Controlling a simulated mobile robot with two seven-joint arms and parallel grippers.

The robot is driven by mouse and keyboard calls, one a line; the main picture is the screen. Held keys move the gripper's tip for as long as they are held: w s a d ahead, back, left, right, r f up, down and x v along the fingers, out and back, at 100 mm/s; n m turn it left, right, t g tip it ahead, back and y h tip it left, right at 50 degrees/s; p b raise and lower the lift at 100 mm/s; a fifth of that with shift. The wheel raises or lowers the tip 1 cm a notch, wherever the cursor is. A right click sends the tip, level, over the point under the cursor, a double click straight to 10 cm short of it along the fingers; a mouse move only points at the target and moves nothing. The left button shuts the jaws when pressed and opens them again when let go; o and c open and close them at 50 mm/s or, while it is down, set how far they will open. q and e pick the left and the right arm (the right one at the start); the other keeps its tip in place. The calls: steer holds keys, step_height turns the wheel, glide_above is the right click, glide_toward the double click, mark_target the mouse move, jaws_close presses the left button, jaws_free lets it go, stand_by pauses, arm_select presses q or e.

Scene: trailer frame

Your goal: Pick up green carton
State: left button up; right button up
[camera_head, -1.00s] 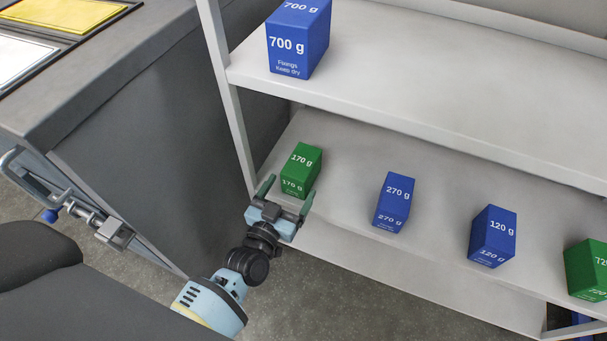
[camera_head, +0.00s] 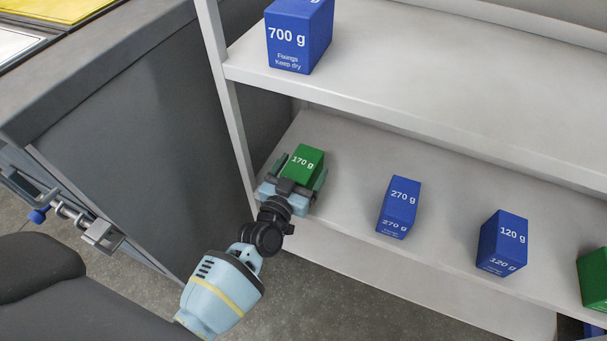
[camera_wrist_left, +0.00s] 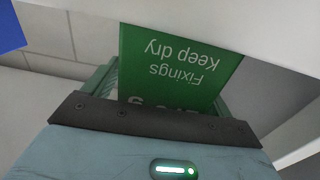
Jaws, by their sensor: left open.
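A green carton marked 170 g (camera_head: 303,163) stands on the lower shelf at its left end. My left gripper (camera_head: 299,172) is open, with one finger on each side of the carton. In the left wrist view the green carton (camera_wrist_left: 180,68) fills the space beyond the gripper's palm, its text upside down, and the fingers are partly hidden. A second green carton (camera_head: 594,277) stands at the right edge of the head view, cut off by the frame. My right gripper is not in view.
On the lower shelf (camera_head: 345,185) stand a blue 270 g carton (camera_head: 398,207) and a blue 120 g carton (camera_head: 502,243). A blue 700 g carton (camera_head: 298,40) is on the upper shelf (camera_head: 420,95). A shelf post (camera_head: 226,100) rises close left of my gripper.

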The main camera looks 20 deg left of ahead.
mark_target(300, 165)
arm_select(q)
steer(key=shift+w, duration=0.25)
steer(key=shift+c, duration=0.7)
steer(key=c, duration=0.9)
steer(key=shift+r, duration=0.1)
steer(key=shift+c, duration=0.7)
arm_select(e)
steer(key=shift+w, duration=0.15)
arm_select(q)
steer(key=shift+r, duration=0.1)
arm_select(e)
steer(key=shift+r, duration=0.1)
